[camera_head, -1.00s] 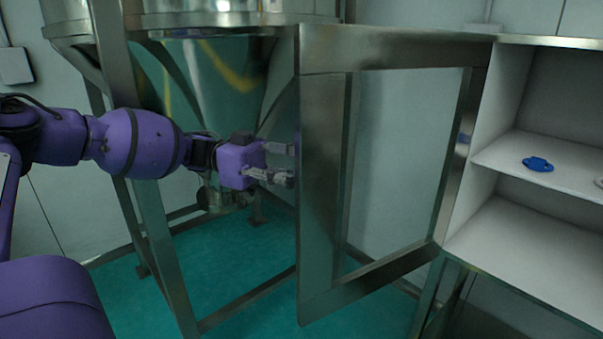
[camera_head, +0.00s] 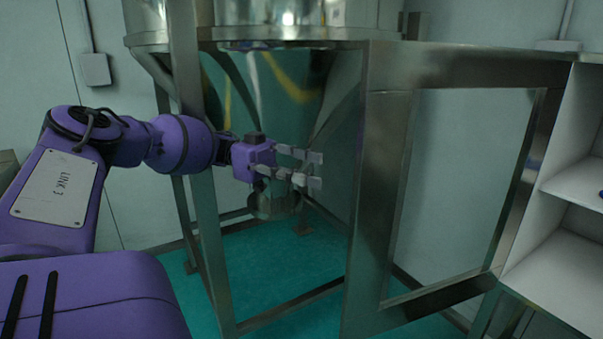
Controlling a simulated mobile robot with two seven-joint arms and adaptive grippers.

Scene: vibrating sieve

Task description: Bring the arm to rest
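My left arm comes in from the left and reaches to the right. My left gripper (camera_head: 316,171) is open, with its fingers apart and nothing between them. The fingertips show in full and appear apart from the door frame. My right arm and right gripper are not in view.
The metal legs (camera_head: 210,245) of the sieve stand below and left of the gripper. A white shelf unit (camera_head: 560,262) is at the right edge. A blue item on its shelf is mostly cut off. The green floor (camera_head: 270,270) is clear under the hopper.

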